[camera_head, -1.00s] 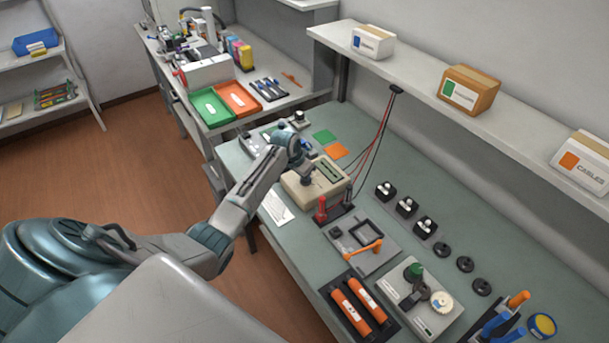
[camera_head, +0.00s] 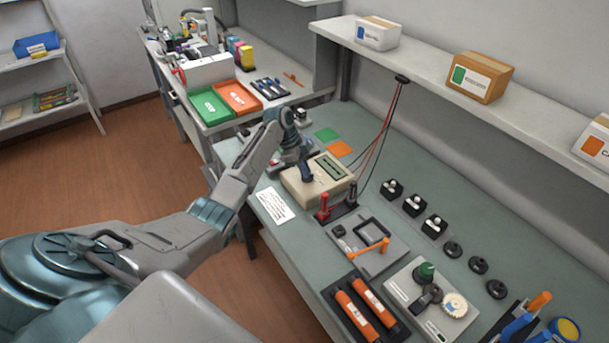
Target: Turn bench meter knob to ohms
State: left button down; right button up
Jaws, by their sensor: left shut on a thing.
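The bench meter (camera_head: 322,186) is a beige box with a dark display on its top, standing on the green bench. My left arm reaches in from the left. My left gripper (camera_head: 307,176) points down at the left part of the meter's top and is shut on the knob there. The knob itself is mostly hidden by the gripper, so its setting cannot be read. My right gripper is not in view.
Red and black probes (camera_head: 323,207) stand in a holder at the meter's front. Red and black leads hang behind it. A white card (camera_head: 274,205) lies to its left, and a grey fixture with an orange handle (camera_head: 368,248) is nearer. Boxes (camera_head: 477,77) stand on the shelf above.

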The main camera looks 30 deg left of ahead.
pick_arm(q)
jog(key=shift+w+a+m+g+b, duration=0.1)
jog(key=shift+m+g+b, duration=0.6)
jog(key=shift+m+b, duration=0.9)
jog(key=c, duration=1.5)
grip_release()
jog(key=b+v, duration=0.3)
jog(key=v, duration=0.7)
jog(key=shift+a+r, duration=0.25)
jog(key=shift+r, duration=0.1)
jog(key=shift+f, duration=0.1)
